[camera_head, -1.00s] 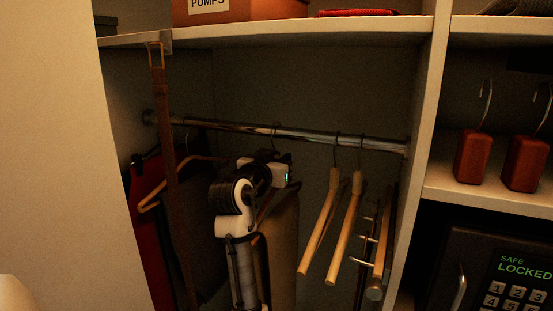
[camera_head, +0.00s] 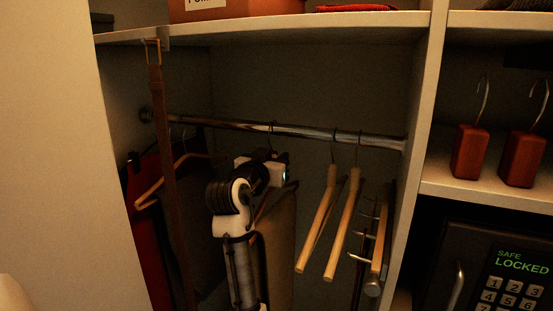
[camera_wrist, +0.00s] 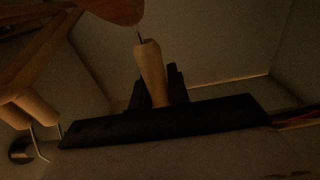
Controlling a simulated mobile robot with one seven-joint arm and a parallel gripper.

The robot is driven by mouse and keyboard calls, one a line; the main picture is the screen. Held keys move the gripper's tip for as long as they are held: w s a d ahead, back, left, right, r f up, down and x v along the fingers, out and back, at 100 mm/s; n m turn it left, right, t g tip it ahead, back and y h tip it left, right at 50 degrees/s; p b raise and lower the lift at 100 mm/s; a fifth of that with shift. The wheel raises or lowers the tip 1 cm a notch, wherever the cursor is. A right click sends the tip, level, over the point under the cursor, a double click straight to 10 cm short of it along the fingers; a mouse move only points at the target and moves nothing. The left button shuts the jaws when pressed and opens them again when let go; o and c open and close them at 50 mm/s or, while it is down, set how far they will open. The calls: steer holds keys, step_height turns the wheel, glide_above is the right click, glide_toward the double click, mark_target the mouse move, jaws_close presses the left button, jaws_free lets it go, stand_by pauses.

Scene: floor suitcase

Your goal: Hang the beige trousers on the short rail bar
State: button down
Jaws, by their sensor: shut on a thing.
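In the head view the beige trousers (camera_head: 282,245) hang, dim and brownish, below my gripper (camera_head: 283,171), partly hidden by my arm. The hook of their hanger (camera_head: 271,129) meets the short rail bar (camera_head: 315,132); I cannot tell whether it bears on the bar. In the wrist view the hanger's pale wooden neck (camera_wrist: 151,72) stands between my dark fingers, which are shut on it. A thin metal hook stem (camera_wrist: 139,35) rises from the neck. The fingertips are hidden in the head view.
Two wooden hangers (camera_head: 343,222) hang right of my gripper, beside a rack with metal pegs (camera_head: 382,235). On the left are a brown strap (camera_head: 160,110), another hanger (camera_head: 148,193) and a red garment (camera_head: 148,220). A shelf (camera_head: 300,29) lies above, a divider (camera_head: 425,90) at right.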

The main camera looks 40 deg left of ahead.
steer(key=c, duration=1.3)
jaws_free()
steer(key=shift+r, duration=0.1)
steer(key=shift+o, duration=0.2)
steer(key=b+v, duration=0.5)
steer(key=v, duration=0.9)
steer(key=shift+w+d, duration=0.1)
